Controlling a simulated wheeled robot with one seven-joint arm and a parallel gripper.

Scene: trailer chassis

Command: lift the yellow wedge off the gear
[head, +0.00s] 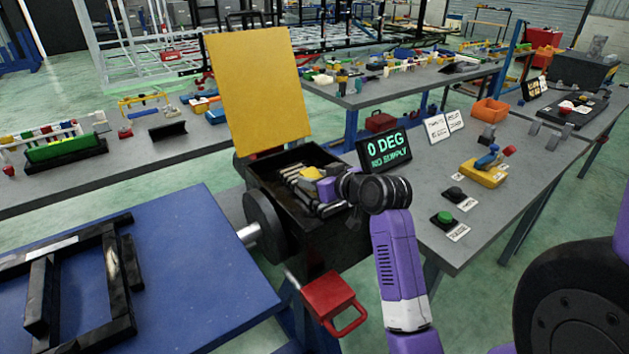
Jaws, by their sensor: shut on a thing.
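An open dark box (273,192) with a raised yellow lid (258,90) stands in the middle of the head view. A small yellow piece (311,174), which looks like the wedge, shows inside it among greyish metal parts. My gripper (316,184) reaches into the box from the right, right at the yellow piece, and is shut on it. The fingers and most of the wedge are too small and covered to see clearly. I cannot tell the gear apart from the other metal parts, or whether the wedge still touches it.
A display (385,150) reading "0 DEG NO SUPPLY" stands just behind my wrist. A red block with a handle (331,300) is at the box's front. A blue table (190,275) with a black frame (120,285) is at left; a grey bench (455,205) is at right.

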